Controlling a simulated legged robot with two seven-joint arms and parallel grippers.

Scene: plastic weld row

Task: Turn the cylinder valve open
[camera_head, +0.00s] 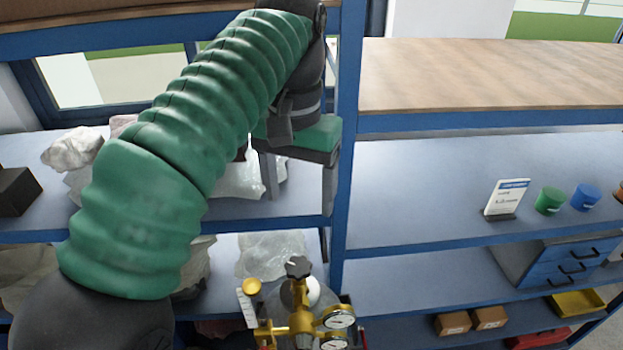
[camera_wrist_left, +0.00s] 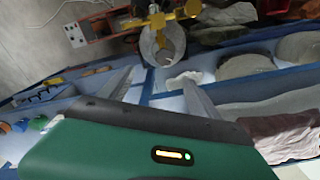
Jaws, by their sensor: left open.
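The cylinder valve has a dark star-shaped handwheel (camera_head: 298,267) on top of a brass valve body (camera_head: 302,320) at the bottom centre of the head view. Two round gauges (camera_head: 339,318) sit to its right. The brass fitting (camera_wrist_left: 158,20) also shows at the top of the left wrist view, above a pale cylinder (camera_wrist_left: 163,47). My left gripper (camera_head: 299,190) is open and empty, above and behind the handwheel in the head view, apart from it. Its two spread fingers (camera_wrist_left: 160,92) show in the left wrist view with nothing between them. My right gripper is not in view.
Blue-framed shelves stand behind the valve, with an upright post (camera_head: 347,140) close to my left gripper. Crumpled clear bags (camera_head: 270,252) lie on the shelves. A sign (camera_head: 507,198), a green tub (camera_head: 549,200) and a blue tub (camera_head: 585,197) stand at right. The middle shelf's centre is clear.

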